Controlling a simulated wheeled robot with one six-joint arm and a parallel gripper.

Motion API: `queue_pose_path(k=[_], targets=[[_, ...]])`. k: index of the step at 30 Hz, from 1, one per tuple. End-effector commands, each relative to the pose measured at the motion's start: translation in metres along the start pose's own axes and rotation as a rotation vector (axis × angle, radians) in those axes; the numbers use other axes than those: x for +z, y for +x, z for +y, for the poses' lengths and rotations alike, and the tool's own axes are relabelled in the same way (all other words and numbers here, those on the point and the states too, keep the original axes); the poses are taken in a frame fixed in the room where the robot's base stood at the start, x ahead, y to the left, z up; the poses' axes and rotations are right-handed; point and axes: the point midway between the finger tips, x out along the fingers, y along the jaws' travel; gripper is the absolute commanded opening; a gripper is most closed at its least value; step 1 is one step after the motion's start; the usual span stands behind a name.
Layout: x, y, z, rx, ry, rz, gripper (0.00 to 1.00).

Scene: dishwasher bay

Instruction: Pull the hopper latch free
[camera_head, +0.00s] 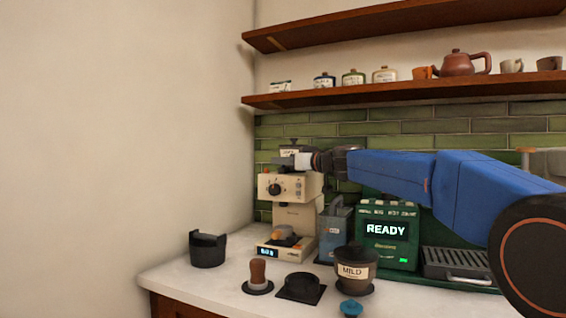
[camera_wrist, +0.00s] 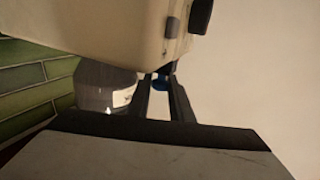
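The cream grinder (camera_head: 291,186) stands on the counter at the back, with the dark hopper (camera_head: 290,149) on top, partly hidden by my gripper. In the wrist view the grinder body (camera_wrist: 110,30) fills the top, and the hopper (camera_wrist: 103,88) with a white label is at the left. A small dark blue piece (camera_wrist: 160,82), which looks like the hopper latch, shows between my fingertips. My gripper (camera_head: 290,161) is at the grinder's top beside the hopper. Its two fingers (camera_wrist: 160,88) are apart, one on each side of the blue piece; I cannot tell whether they touch it.
In front are a tamper (camera_head: 258,275), a black round base (camera_head: 300,285) and a MILD canister (camera_head: 354,271). A black bin (camera_head: 207,250) stands left. Shelves (camera_head: 380,92) hang above.

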Motion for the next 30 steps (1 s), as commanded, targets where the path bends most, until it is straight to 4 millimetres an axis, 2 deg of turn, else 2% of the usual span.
queue_pose_path(k=[5, 13, 21, 22, 30], targets=[[0.0, -0.001, -0.001, 0.0, 0.0, 0.0, 0.0], [0.0, -0.01, -0.023, 0.0, 0.001, 0.0, 0.0], [0.0, -0.01, -0.025, -0.002, 0.0, -0.001, 0.0], [0.0, -0.01, -0.025, -0.002, 0.0, -0.001, 0.26], [0.0, -0.01, -0.025, -0.001, 0.0, 0.0, 0.26]])
